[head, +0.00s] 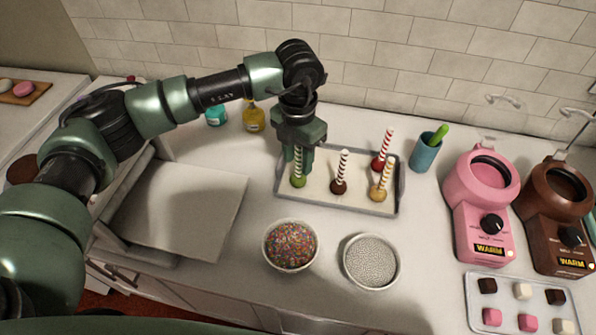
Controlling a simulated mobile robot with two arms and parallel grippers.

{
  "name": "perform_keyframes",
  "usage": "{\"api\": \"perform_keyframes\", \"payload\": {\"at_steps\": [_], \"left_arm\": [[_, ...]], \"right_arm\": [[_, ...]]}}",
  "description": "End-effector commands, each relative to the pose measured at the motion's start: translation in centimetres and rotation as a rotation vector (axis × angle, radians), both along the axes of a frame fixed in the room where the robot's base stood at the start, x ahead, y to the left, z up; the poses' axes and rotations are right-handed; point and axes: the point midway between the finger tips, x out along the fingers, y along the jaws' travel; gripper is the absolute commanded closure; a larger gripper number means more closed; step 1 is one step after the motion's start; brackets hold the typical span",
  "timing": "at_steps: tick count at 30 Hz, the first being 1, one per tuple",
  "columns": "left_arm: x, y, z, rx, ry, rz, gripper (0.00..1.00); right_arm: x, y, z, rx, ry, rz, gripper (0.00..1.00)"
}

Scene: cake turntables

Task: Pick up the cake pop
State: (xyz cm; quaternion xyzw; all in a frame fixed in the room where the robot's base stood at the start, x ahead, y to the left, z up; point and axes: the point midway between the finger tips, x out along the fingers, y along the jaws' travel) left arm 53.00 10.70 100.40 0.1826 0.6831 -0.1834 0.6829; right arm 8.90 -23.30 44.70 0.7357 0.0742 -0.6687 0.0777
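Several cake pops with striped sticks stand on a shallow tray (360,209). There is a green cake pop (298,181) at the left, a dark brown cake pop (339,187), a red cake pop (379,163) at the back right and a yellow cake pop (378,194) at the front right. My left gripper (298,165) points down over the tray's left end, with its fingers at the green-and-white stick of the green cake pop. The green ball rests at tray level below the fingers. I cannot tell whether the fingers are closed on the stick. My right gripper is out of view.
A bowl of colored sprinkles (291,245) and a bowl of pale beads (371,262) stand in front. A teal cup (425,154), a pink warmer (481,195) and a brown warmer (554,215) stand right. A tray of small cubes (509,307) lies front right.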

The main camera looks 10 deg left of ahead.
Motion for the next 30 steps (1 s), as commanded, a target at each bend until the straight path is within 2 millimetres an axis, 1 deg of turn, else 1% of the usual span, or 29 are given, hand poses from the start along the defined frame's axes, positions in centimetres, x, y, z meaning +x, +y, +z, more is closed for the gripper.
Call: {"api": "perform_keyframes", "payload": {"at_steps": [3,9,10,13,14,30], "left_arm": [[-0.04,0.01,-0.77,0.001,0.0,0.0,0.62],[-0.01,-0.01,-0.88,0.001,-0.001,-0.001,0.62],[-0.01,-0.01,-0.88,0.001,-0.001,-0.001,0.67],[-0.01,-0.01,-0.86,0.001,-0.001,-0.001,0.95],[-0.01,-0.01,-0.85,0.001,-0.001,-0.001,1.0],[0.0,-0.01,-0.81,0.001,-0.001,-0.001,1.0]], "right_arm": [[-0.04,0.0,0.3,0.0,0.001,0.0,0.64],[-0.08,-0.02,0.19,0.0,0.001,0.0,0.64],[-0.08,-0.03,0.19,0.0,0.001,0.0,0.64],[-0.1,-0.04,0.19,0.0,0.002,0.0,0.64],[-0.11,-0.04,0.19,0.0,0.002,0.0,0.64],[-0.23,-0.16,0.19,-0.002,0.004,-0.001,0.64]]}}
